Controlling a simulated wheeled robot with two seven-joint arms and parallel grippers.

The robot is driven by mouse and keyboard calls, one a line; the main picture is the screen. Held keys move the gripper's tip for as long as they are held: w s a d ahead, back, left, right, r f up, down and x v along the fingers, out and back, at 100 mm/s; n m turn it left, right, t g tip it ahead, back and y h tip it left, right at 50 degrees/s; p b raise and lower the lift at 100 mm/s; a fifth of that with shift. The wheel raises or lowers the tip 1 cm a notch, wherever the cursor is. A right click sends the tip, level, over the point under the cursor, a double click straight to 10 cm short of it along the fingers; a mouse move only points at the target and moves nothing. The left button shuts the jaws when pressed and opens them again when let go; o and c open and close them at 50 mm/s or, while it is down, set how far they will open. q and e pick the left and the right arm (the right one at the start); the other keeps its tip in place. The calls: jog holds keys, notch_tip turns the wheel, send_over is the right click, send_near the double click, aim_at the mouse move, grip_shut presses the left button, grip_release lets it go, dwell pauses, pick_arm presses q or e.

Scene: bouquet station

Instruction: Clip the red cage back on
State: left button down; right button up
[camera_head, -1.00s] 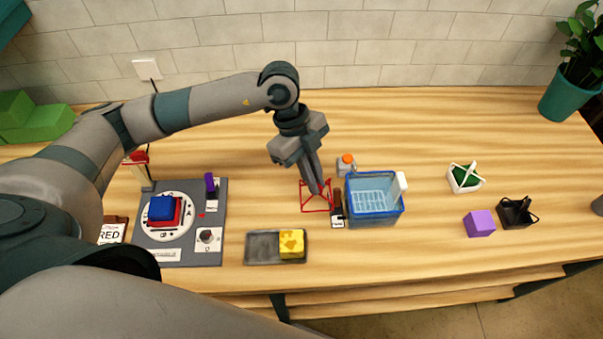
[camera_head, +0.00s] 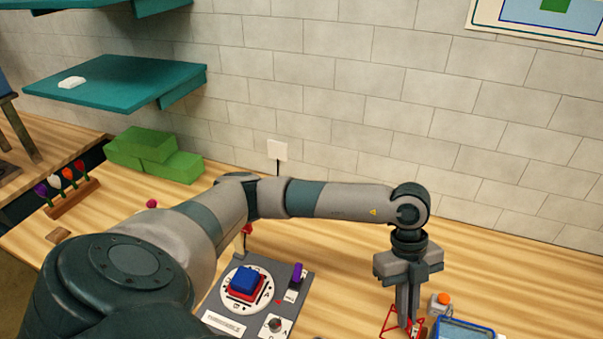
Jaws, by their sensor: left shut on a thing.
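The red cage (camera_head: 388,319), a thin wire frame, is at the bottom right of the head view, partly cut off by the lower edge. My left gripper (camera_head: 406,322) points down at it, shut on the cage; the fingertips partly cover it. The grey board (camera_head: 304,265) stands left of the gripper. On its round white dial (camera_head: 237,306) sits a blue block (camera_head: 245,279) over a red one. A purple upright piece (camera_head: 297,273) and a dark knob (camera_head: 275,324) are on the board's right side. My right gripper is not in view.
Green blocks (camera_head: 150,153) and a rack of coloured flowers (camera_head: 71,196) are at the left. A teal shelf (camera_head: 126,79) hangs above. Bare table lies behind the gripper.

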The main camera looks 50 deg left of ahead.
pick_arm(q)
jog(key=w+m+y+b, duration=0.1)
jog(key=m, duration=0.3)
jog(key=a+f+m+g+y+b, duration=0.1)
jog(key=m, duration=0.3)
jog(key=w+m+g+y+b, duration=0.1)
jog(key=m+y+b, duration=0.1)
jog(key=m, duration=0.2)
jog(key=shift+w+a+f, duration=0.2)
jog(key=shift+w, duration=0.1)
jog(key=w+a+n+t+b, duration=0.2)
jog(key=n+t+b, duration=0.2)
jog(key=n, duration=1.3)
jog(key=w+a+n+t+b, duration=0.3)
jog(key=n+b, duration=0.3)
jog(key=n, duration=1.2)
jog(key=shift+w+a+f+n+t+b, duration=0.2)
jog(key=shift+w+f+n+t+b, duration=0.2)
jog(key=shift+t, duration=0.5)
jog(key=shift+s+f, duration=0.1)
jog(key=shift+s, duration=0.05)
